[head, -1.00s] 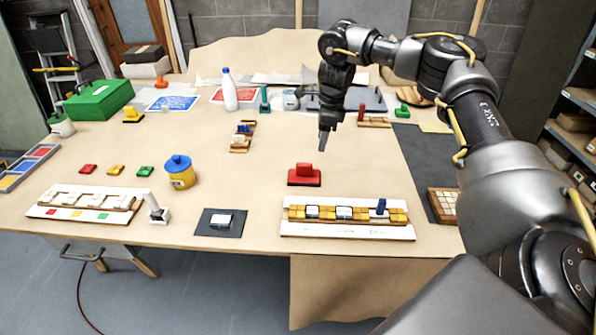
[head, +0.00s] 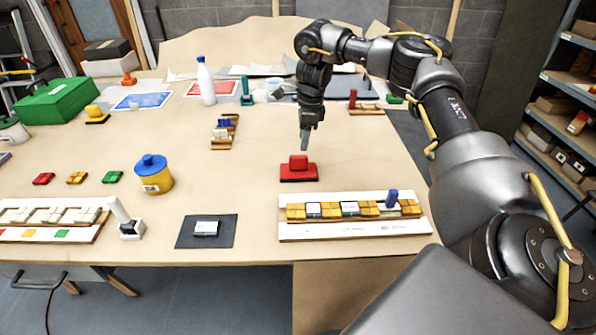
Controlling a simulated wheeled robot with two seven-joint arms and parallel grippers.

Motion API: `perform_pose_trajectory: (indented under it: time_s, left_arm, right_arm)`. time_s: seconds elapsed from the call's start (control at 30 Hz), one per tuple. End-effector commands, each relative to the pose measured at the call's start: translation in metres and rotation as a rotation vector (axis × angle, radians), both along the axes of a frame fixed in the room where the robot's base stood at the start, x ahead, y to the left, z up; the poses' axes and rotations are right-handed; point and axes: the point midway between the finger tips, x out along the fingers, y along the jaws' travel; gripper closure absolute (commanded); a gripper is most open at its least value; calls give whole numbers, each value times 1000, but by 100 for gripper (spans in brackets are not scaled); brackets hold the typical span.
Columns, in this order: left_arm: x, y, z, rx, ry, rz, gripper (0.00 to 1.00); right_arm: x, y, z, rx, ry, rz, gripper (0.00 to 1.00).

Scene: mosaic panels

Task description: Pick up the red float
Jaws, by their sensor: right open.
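The red float (head: 299,169) is a red block-shaped handle on a flat red base with a dark underside. It sits on the tan table, right of the middle, behind a long white panel of yellow tiles. My right gripper (head: 304,146) points down just above and slightly behind the float's handle. It is open and empty, and a small gap seems to stand between its fingertips and the handle. The far finger is mostly hidden. My left gripper is out of view.
The yellow-tiled panel (head: 290,232) with a blue piece (head: 392,198) lies in front of the float. A yellow pot with a blue lid (head: 153,176) stands to the left, near a dark mat (head: 186,236). A white bottle (head: 206,84) stands farther back. Table around the float is clear.

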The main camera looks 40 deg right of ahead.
Motion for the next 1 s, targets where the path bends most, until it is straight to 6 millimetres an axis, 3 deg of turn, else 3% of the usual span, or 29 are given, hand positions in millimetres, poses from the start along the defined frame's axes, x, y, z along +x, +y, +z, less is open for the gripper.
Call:
perform_pose_trajectory:
  time_s: [0.13, 0.37, 0.47, 0.8, 1.0]
  left_arm:
    - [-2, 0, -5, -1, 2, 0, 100]
    - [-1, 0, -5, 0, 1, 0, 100]
    - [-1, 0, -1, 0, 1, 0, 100]
    - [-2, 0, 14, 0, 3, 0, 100]
    - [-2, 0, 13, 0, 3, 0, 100]
  right_arm:
    - [1, 2, -24, 0, 2, -1, 53]
    - [3, 3, -31, -1, -1, -1, 53]
    - [3, 5, -35, -1, 3, 0, 53]
    - [6, 13, -79, -1, 2, -1, 53]
    - [7, 14, -82, -1, -1, -1, 53]
